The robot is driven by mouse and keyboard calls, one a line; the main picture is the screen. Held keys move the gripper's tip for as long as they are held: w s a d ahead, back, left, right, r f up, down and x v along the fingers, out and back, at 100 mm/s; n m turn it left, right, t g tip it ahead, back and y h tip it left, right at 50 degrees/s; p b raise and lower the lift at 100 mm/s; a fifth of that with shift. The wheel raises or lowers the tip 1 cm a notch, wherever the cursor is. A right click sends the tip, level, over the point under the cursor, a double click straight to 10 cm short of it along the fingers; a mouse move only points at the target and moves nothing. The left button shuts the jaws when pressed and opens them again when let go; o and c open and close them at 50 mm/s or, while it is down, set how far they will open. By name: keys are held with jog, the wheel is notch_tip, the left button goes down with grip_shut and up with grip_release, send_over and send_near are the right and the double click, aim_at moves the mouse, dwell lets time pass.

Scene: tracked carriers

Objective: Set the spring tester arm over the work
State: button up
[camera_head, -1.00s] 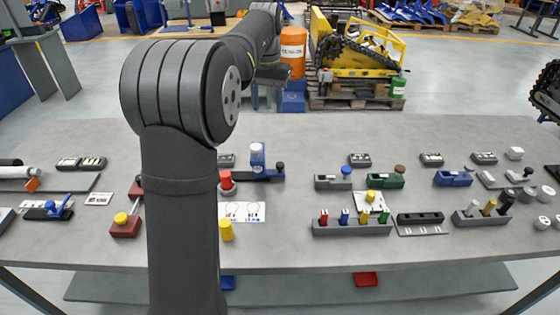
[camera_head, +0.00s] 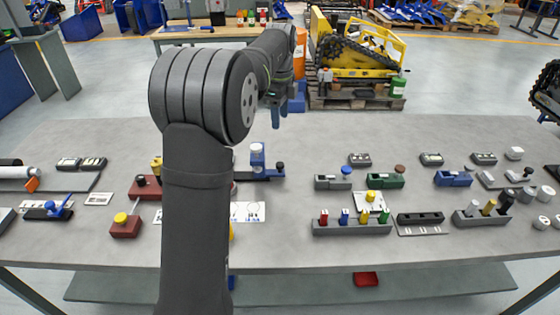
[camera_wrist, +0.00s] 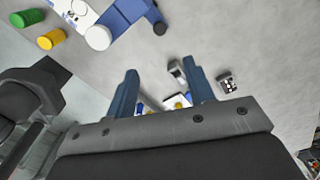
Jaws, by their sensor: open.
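A blue fixture with a white-topped upright post (camera_head: 258,155) and a dark knob (camera_head: 280,166) stands near the middle of the bench; it looks like the spring tester, but I cannot be sure. In the wrist view a blue and white body (camera_wrist: 122,14) with a dark knob (camera_wrist: 160,28) shows at the top, probably the same fixture. My gripper (camera_head: 276,122) hangs above the bench's far edge, behind and apart from the fixture. In the wrist view its two blue-grey fingers (camera_wrist: 163,71) are spread with nothing between them. My arm hides part of the bench beside the fixture.
Dark red blocks (camera_head: 125,226) with knobs stand left of my arm. A white card (camera_head: 248,211) lies in front of the fixture. A grey rack with coloured pegs (camera_head: 352,226) and several small fixtures fill the right side. The bench's far strip (camera_head: 400,130) is clear.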

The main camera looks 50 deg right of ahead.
aim_at(279, 164)
notch_tip(279, 164, down, 17)
jog(key=shift+f, duration=0.2)
dwell(0.3)
jog(key=shift+a, duration=0.1)
grip_shut()
